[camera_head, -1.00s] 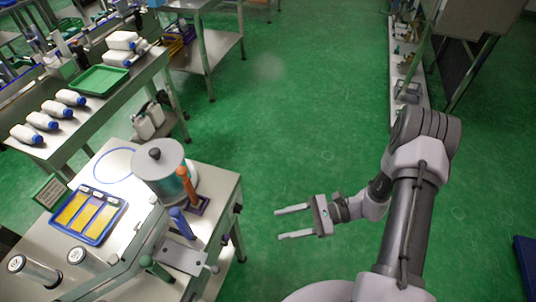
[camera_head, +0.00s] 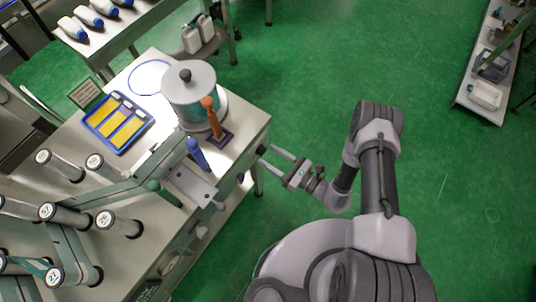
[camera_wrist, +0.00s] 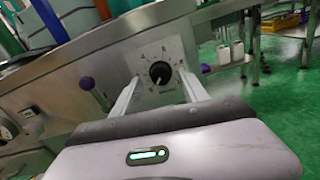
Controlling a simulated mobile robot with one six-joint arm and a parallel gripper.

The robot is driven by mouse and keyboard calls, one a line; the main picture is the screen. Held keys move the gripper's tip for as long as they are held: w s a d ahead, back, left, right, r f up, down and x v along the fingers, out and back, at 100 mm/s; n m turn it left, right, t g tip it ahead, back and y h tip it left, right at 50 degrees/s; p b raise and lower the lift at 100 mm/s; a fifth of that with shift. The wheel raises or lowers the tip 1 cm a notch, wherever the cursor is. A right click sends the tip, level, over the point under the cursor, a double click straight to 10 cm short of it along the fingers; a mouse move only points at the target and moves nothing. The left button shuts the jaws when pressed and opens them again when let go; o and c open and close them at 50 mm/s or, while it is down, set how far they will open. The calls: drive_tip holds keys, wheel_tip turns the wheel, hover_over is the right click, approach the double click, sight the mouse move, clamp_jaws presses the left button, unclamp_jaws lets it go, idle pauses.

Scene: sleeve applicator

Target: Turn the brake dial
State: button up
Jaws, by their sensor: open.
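The brake dial (camera_wrist: 160,72) is a round black knob with a pale pointer line. It sits on a light scale plate on the bench's metal front panel in the wrist view. My gripper (camera_wrist: 158,88) is open and empty, with one finger on each side of the dial in that view. In the head view, my gripper (camera_head: 268,156) points at the bench's right side, its fingertips close to a small dark knob (camera_head: 262,149) that appears to be the dial. I cannot tell whether the fingertips reach past the dial's face.
On the bench top stand a metal pot (camera_head: 190,95), an orange-handled lever (camera_head: 211,115), a blue-handled lever (camera_head: 196,152) and a blue tray (camera_head: 92,123). Green floor (camera_head: 330,70) is clear behind my arm.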

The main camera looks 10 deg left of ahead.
drive_tip(key=shift+x, duration=0.85)
clamp_jaws()
